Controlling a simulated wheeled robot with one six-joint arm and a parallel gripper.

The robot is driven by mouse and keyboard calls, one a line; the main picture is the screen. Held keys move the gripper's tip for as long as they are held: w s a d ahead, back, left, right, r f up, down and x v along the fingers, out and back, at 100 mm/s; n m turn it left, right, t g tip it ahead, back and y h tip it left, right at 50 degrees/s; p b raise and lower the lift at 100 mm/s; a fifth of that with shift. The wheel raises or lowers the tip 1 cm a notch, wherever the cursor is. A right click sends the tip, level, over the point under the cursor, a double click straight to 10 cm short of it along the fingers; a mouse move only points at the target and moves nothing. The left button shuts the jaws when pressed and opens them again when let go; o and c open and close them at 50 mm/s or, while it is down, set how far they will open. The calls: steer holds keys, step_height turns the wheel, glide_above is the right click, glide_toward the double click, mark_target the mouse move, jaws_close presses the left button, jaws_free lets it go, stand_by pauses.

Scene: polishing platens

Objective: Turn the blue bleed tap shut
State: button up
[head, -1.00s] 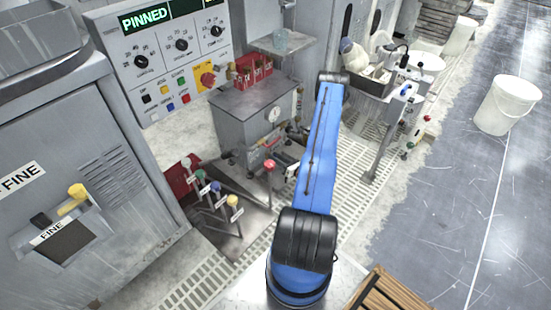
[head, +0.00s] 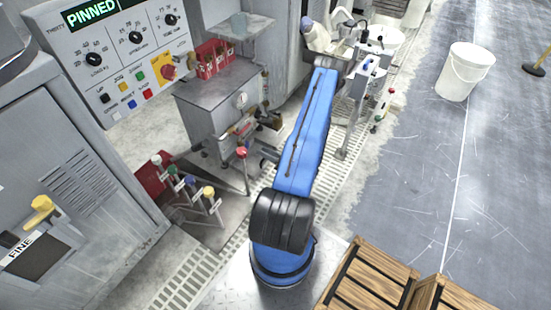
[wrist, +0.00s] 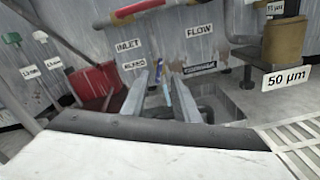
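The wrist view shows a wall with INLET, BLEED (wrist: 134,65) and FLOW (wrist: 199,31) labels. A small blue part (wrist: 166,92), which looks like the blue bleed tap, stands upright between the two fingers of my gripper (wrist: 160,88). The fingers are apart, with a gap on either side of the blue part. I cannot tell how deep it sits between them or which way the tap is turned. In the head view my blue arm hides the gripper and the tap; the tank (head: 215,100) stands left of the arm.
Levers with coloured knobs (head: 190,182) stand left of the tank, by a red box (wrist: 95,82). A red-knobbed lever (head: 241,152) stands close to my arm. A wooden crate (head: 368,278) and white bucket (head: 466,72) are at right.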

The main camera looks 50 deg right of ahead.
steer(key=s, duration=0.6)
steer(key=shift+s+d, duration=0.25)
steer(key=shift+s, duration=0.1)
step_height(320, 180, up, 4)
steer(key=w+d+r+n+g+y, duration=0.1)
steer(key=w+d+g+y, duration=0.1)
steer(key=g, duration=0.2)
glide_toward(247, 145)
steer(key=shift+g, duration=0.3)
steer(key=x, duration=1)
steer(key=shift+w+d+f, duration=0.1)
steer(key=shift+w+d, duration=0.05)
steer(key=shift+d, duration=0.05)
steer(key=shift+c, duration=0.7)
jaws_close()
